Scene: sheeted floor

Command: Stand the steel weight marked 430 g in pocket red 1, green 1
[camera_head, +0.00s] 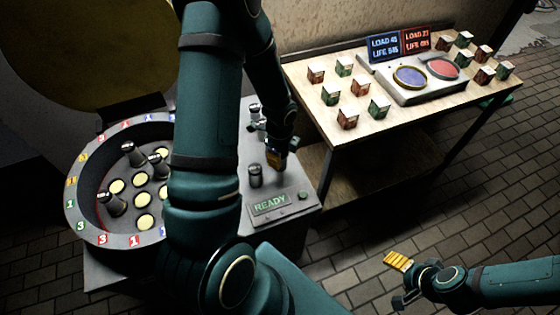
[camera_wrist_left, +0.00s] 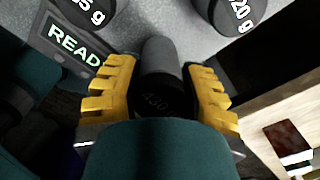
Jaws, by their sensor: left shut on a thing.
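My left gripper (camera_head: 276,156) is over the grey console top, its yellow fingers on either side of a dark steel weight marked 430 (camera_wrist_left: 155,98) in the left wrist view. The fingers are shut on it; the head view mostly hides this weight. The round grey drum (camera_head: 72,187) is at the left, with coloured numbers on its rim and pale round pockets inside. Several dark weights are in the drum. My left arm covers its right side, and I cannot tell which pocket is red 1, green 1. My right gripper (camera_head: 402,280) is open and empty over the floor.
On the console, one weight (camera_head: 255,176) stands near the READY sign (camera_head: 270,204) and another (camera_head: 254,110) farther back. The wooden table (camera_head: 320,110) at the right holds several small boxes, a two-dish device (camera_head: 400,92) and load displays (camera_head: 383,47). Brick floor lies clear in front.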

